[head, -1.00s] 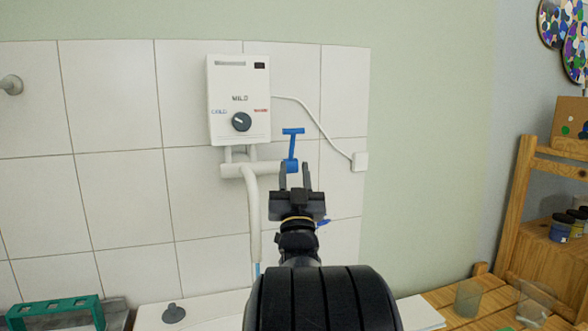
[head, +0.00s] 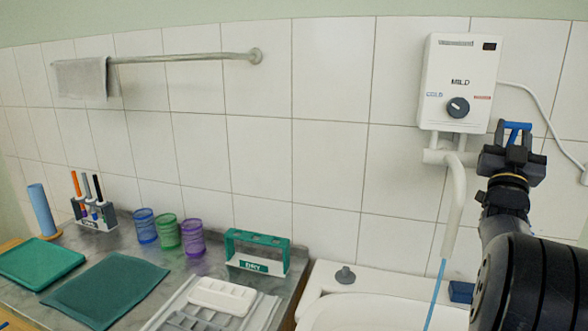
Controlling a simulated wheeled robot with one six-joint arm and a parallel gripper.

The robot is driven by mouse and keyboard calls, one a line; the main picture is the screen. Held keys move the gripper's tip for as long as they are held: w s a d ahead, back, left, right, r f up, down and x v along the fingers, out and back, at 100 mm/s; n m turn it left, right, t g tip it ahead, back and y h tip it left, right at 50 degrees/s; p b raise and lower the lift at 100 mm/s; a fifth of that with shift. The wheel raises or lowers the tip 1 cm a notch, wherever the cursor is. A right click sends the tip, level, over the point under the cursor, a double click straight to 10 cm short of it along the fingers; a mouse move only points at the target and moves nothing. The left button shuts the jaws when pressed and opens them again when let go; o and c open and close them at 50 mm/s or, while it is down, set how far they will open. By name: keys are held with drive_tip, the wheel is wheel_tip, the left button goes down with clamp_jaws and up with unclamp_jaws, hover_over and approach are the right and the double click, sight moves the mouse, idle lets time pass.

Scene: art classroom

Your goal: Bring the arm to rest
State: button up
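My gripper (head: 513,136) is at the right in the head view, pointing up towards the wall. Its two fingers stand apart, with nothing clearly held between them. The blue tap lever (head: 518,126) shows at the fingertips, partly hidden; I cannot tell whether they touch. The white water heater (head: 458,82) hangs on the tiles just left of the gripper, its dial (head: 458,107) under the word MILD. A blue stream (head: 435,295) runs down from the white spout (head: 455,200) towards the white sink (head: 375,315).
Left of the sink, the counter carries a green rack (head: 257,250), a white palette (head: 221,296), wire cups (head: 168,235), a marker holder (head: 95,213) and green mats (head: 105,288). A towel rail (head: 190,58) runs above. A blue block (head: 461,292) lies beside my arm.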

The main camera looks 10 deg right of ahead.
drive_tip(key=shift+w+d+r+p, duration=0.3)
drive_tip(key=shift+w+r, duration=0.05)
drive_tip(key=shift+r, duration=0.1)
drive_tip(key=shift+f, duration=0.2)
drive_tip(key=shift+s+a+f+b, duration=0.1)
drive_tip(key=shift+b, duration=0.35)
drive_tip(key=b+v, duration=0.2)
drive_tip(key=v, duration=0.8)
drive_tip(key=p+x, duration=0.2)
drive_tip(key=x, duration=0.8)
drive_tip(key=shift+r, duration=0.2)
drive_tip(key=shift+r+p, duration=0.25)
drive_tip(key=shift+p, duration=0.5)
drive_tip(key=y+p, duration=0.1)
drive_tip(key=p, duration=0.3)
drive_tip(key=shift+w+d+n+g, duration=0.25)
drive_tip(key=shift+w+n+g, duration=0.05)
drive_tip(key=shift+w, duration=0.1)
drive_tip(key=y+p, duration=0.1)
drive_tip(key=p, duration=0.4)
drive_tip(key=w+n+g+y+p, duration=0.1)
drive_tip(key=p, duration=0.5)
drive_tip(key=shift+w+d+f, duration=0.1)
drive_tip(key=shift+w+d, duration=0.15)
drive_tip(key=shift+d, duration=0.15)
